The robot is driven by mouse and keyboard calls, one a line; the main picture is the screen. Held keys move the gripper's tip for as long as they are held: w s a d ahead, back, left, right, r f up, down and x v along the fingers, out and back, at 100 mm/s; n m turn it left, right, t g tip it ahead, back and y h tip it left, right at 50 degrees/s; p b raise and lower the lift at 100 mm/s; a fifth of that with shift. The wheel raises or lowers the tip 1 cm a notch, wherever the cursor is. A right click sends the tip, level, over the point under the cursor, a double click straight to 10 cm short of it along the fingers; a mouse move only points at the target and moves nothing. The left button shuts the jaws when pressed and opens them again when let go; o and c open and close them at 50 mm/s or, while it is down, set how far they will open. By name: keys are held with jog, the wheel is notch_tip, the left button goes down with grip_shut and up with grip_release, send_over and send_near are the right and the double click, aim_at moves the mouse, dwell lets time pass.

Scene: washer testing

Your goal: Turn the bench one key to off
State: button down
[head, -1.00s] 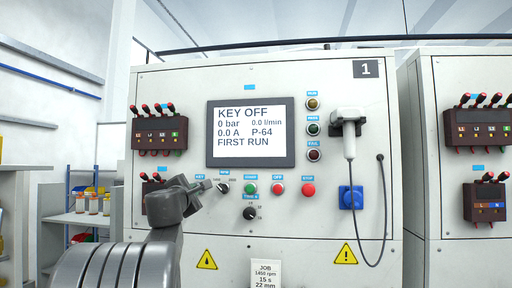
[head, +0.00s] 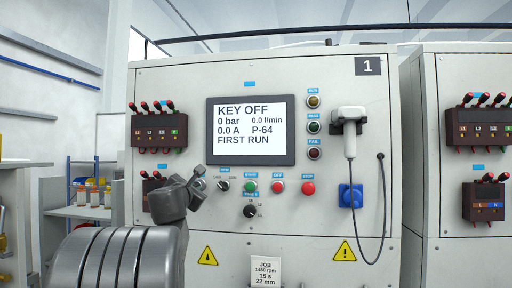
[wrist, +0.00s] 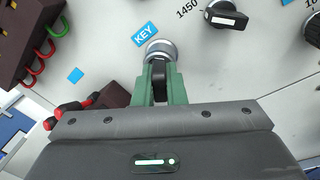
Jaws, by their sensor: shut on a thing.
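The bench one key is a dark key in a round silver lock (wrist: 160,50) beside the blue KEY label (wrist: 146,34) in the wrist view. My gripper (wrist: 158,88) has its green fingers on both sides of the key bow, shut on it. In the head view my gripper (head: 199,183) is at the panel left of the speed knob (head: 223,186), and it hides most of the key. The bench one screen (head: 250,132) reads KEY OFF, 0 bar, 0.0 l/min, 0.0 A, P-64, FIRST RUN.
Green start (head: 250,187), red off (head: 277,188) and red stop (head: 308,188) buttons sit right of the speed knob. A timer knob (head: 250,211) is below. A corded handset (head: 349,135) hangs at right. Red-tipped leads (head: 158,107) stick out at left.

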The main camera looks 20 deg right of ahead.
jog(key=shift+r+n+p, duration=0.1)
jog(key=shift+n+p, duration=0.2)
jog(key=shift+n, duration=1.5)
jog(key=shift+n+g, duration=0.4)
jog(key=shift+n, duration=1.3)
